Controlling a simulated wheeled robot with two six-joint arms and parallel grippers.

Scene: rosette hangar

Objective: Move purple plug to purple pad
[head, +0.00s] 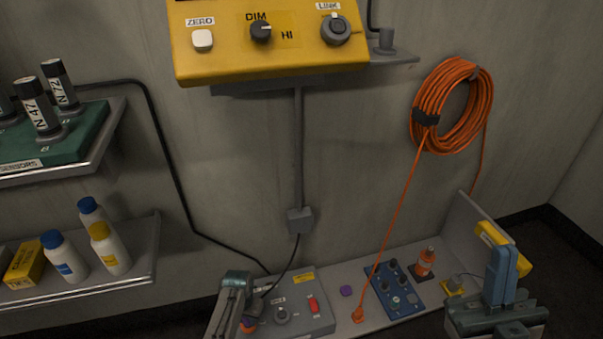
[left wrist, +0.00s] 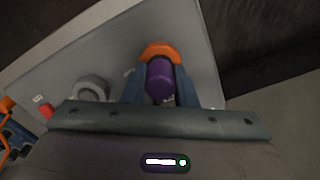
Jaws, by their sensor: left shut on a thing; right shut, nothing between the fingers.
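The purple plug (left wrist: 159,82) sits between the two blue fingers of my left gripper (left wrist: 160,74) in the left wrist view. The gripper is shut on it. An orange piece (left wrist: 160,50) shows just beyond the plug; I cannot tell whether it belongs to the plug. In the head view my left gripper (head: 247,318) is at the grey box's left end, mostly hidden by my arm. A small purple pad (head: 346,291) lies on the bench between the grey box and the blue panel. My right gripper (head: 501,275) is shut and empty at the lower right.
The grey box (head: 318,319) carries a knob and a red switch. The blue knob panel (head: 393,289) stands right of the pad, with an orange cone-like object (head: 425,262) behind. An orange cable (head: 398,210) hangs down to an orange plug (head: 357,315) near the pad.

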